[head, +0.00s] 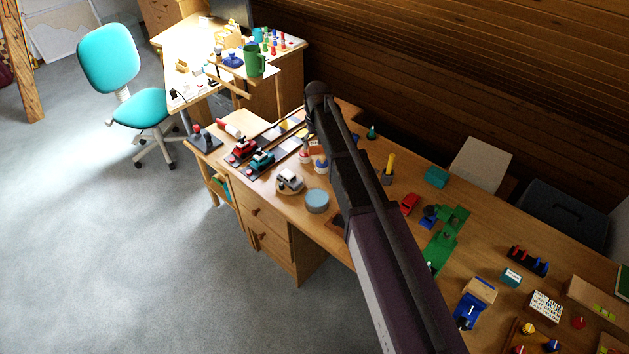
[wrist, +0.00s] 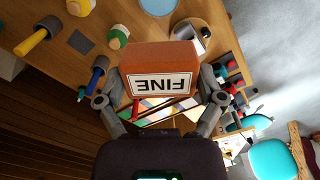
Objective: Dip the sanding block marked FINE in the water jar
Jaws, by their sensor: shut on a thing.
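The sanding block (wrist: 160,62) is reddish-brown with a white label reading FINE, upside down in the wrist view. My gripper (wrist: 160,88) is shut on it, one finger at each side. The block looks held above the desk; the gap beneath it cannot be judged. In the head view, my arm hides most of the gripper, and a small reddish-brown patch (head: 316,147) beside the arm appears to be the block. A round light-blue tub (head: 317,200) stands near the desk's front edge, also at the top of the wrist view (wrist: 158,5); I cannot tell whether it is the water jar.
Red (head: 241,150) and teal (head: 262,160) toy vehicles are farther left. A yellow-handled tool (head: 389,168) stands right of my arm. A teal chair (head: 120,80) is on the open carpet.

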